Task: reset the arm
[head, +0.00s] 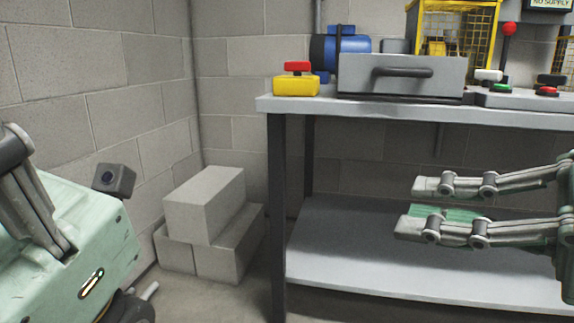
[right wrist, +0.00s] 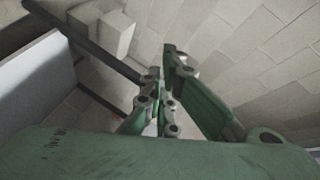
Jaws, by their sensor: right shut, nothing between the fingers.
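My right gripper (head: 410,206) comes in from the right in the head view, in front of the workbench's lower part. Its two grey fingers point left with nothing between them. In the right wrist view its fingers (right wrist: 162,64) reach forward close together, shut and empty.
A workbench (head: 420,116) with a lower shelf (head: 350,262) stands at the right. On it are a red-and-yellow button box (head: 297,84), a grey drawer unit (head: 370,78), a blue motor (head: 330,52) and a yellow cage (head: 470,22). Grey blocks (head: 206,205) are stacked by the wall.

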